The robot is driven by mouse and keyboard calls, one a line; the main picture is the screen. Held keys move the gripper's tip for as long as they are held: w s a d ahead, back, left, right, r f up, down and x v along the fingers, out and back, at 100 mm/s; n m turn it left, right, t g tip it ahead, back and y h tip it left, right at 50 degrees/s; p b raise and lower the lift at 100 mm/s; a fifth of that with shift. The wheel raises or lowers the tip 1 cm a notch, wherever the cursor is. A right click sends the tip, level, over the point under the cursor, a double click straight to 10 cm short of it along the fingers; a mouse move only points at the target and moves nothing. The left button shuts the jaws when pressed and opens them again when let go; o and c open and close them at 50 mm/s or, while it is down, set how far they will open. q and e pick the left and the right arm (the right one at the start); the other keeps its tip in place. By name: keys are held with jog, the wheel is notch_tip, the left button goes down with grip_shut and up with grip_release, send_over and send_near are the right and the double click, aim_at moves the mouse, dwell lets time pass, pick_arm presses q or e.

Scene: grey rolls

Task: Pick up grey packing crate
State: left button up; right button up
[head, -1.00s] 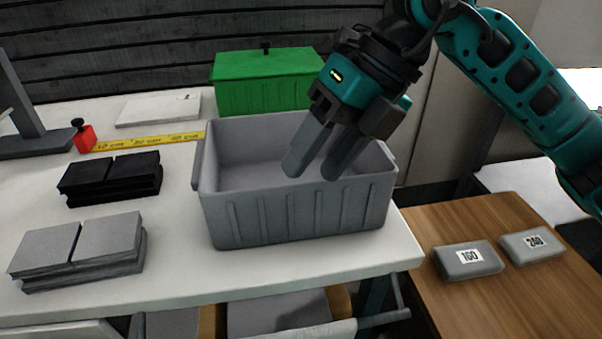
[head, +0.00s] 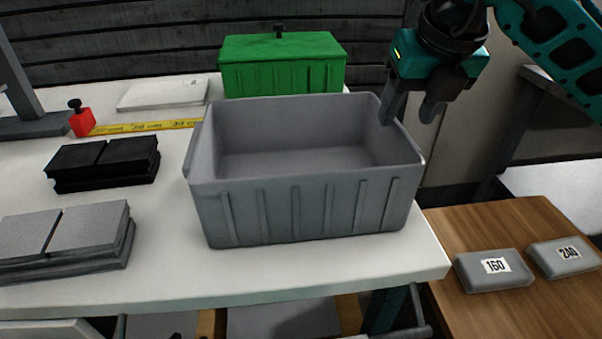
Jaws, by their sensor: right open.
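The grey packing crate (head: 305,210) stands upright on the white table, near its front right corner. It is open at the top and looks empty inside. My right gripper (head: 412,108) is open, at the crate's right end, with its fingers pointing down. One finger overlaps the right rim in the head view; I cannot tell whether it touches the wall. My left gripper is not in view.
A green lidded box (head: 283,68) stands close behind the crate. Black blocks (head: 103,163) and grey blocks (head: 68,240) lie to its left, with a yellow tape measure (head: 145,127) behind. Grey weights marked 160 (head: 490,282) and 240 (head: 563,270) lie on the wooden surface (head: 485,225) at right.

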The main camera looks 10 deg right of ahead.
aim_at(398, 128)
jog(key=b+x, duration=0.1)
jog(key=x, duration=0.4)
jog(key=shift+w+f+b, duration=0.1)
jog(key=shift+f+b, duration=0.05)
jog(key=shift+b, duration=0.15)
grip_shut()
dwell(0.4)
